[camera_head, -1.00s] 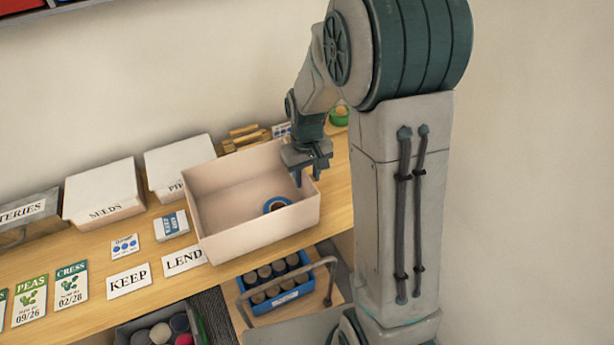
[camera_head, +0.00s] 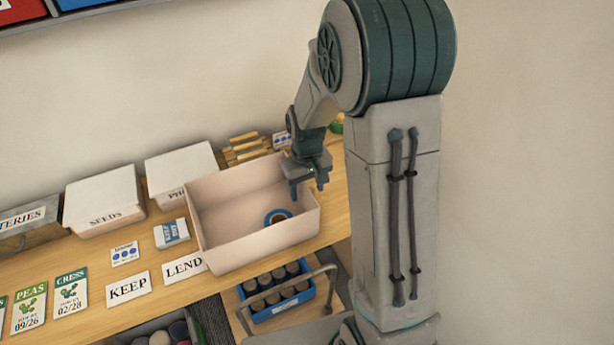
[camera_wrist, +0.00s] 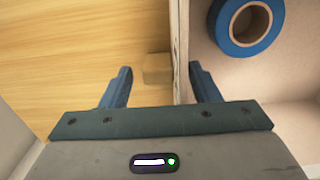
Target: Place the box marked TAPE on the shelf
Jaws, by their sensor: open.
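An open pinkish box (camera_head: 245,248) stands on the wooden table with a blue roll of tape (camera_head: 277,216) inside. The roll also shows in the wrist view (camera_wrist: 249,25). I see no TAPE marking on any visible face of this box. My gripper (camera_head: 308,190) is open at the box's right wall. In the wrist view my gripper (camera_wrist: 163,88) has one finger outside the box and one inside, with the wall (camera_wrist: 181,50) between them. I cannot tell whether either finger touches it. A shelf (camera_head: 75,13) on the wall at upper left holds red and blue things.
White boxes marked SEEDS (camera_head: 103,196) and partly hidden "PH" (camera_head: 180,168) stand left. KEEP (camera_head: 129,288) and LEND (camera_head: 184,267) cards lie in front. A blue crate (camera_head: 277,300) with dark cylinders sits below. Wooden pieces (camera_head: 245,148) lie behind the box.

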